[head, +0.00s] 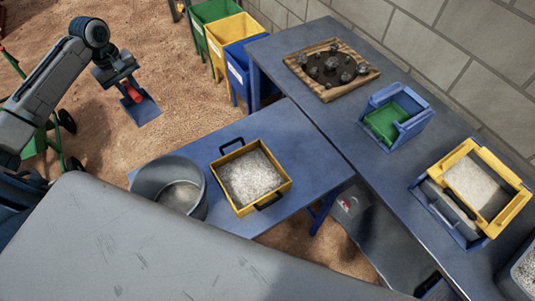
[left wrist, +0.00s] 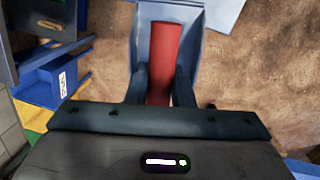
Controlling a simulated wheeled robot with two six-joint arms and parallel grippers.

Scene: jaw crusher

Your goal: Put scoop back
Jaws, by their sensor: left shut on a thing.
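The scoop (head: 143,110) has a blue pan and a red handle. My left gripper (head: 130,88) is shut on the red handle and holds the scoop in the air over the sandy ground, left of the bins. In the left wrist view the red handle (left wrist: 163,60) stands between the two dark fingers, with the blue pan (left wrist: 198,14) behind it. My right gripper is in neither view.
A grey bucket (head: 154,183) and a yellow tray of pale gravel (head: 284,186) stand on the low blue table (head: 305,150). The long bench (head: 350,135) carries a wooden tray of rocks (head: 372,74), a blue-green box (head: 423,119) and a yellow-framed box (head: 517,210). Coloured bins (head: 217,32) stand behind.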

